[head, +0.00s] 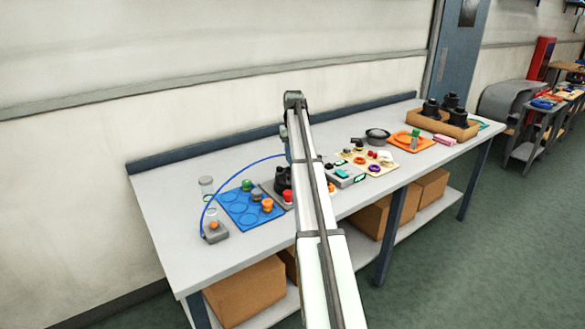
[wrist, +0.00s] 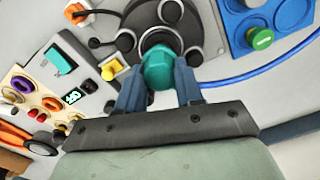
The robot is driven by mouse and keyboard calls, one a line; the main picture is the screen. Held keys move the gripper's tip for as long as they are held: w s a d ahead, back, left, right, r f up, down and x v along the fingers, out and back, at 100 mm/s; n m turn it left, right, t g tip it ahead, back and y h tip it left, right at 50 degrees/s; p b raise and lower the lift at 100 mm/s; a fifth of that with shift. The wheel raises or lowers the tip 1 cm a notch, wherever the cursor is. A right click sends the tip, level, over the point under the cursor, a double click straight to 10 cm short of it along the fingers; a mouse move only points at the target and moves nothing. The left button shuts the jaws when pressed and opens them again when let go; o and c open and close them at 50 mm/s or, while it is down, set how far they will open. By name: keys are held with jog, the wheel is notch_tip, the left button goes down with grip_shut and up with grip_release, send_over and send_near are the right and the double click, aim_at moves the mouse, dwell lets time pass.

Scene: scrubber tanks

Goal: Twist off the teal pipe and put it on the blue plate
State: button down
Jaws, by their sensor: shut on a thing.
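The teal pipe (wrist: 157,66) is in the middle of the wrist view, between the two blue-grey fingers of my gripper (wrist: 159,85), which is shut on it. Its far end meets or overlaps a dark round fitting (wrist: 160,38) on a grey base; I cannot tell whether it is still joined there. The blue plate (head: 236,214) has round recesses and lies on the bench left of my arm in the head view. It also shows at the top right of the wrist view (wrist: 236,22). A green knob and orange pieces stand on it. My arm hides the gripper and pipe in the head view.
A grey box with a blue hose (head: 215,232) stands left of the plate, and the hose arches over it. A grey device (head: 343,174) and a cream board (head: 381,167) lie right of my arm. An orange tray (head: 428,144) and a cardboard tray (head: 461,133) are farther right.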

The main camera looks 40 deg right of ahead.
jog(key=shift+r, duration=2.15)
jog(key=w+a+f+n, duration=0.1)
jog(key=w+a, duration=0.4)
jog(key=a, duration=0.7)
jog(key=w+a+f+n, duration=0.15)
jog(key=w+a, duration=0.25)
jog(key=a, duration=0.8)
jog(key=shift+f+m, duration=1.85)
jog(key=shift+f, duration=0.85)
jog(key=shift+f+m, duration=1.8)
jog(key=shift+f, duration=0.85)
jog(key=shift+f, duration=0.1)
jog(key=c, duration=0.7)
grip_release()
jog(key=shift+c, duration=0.2)
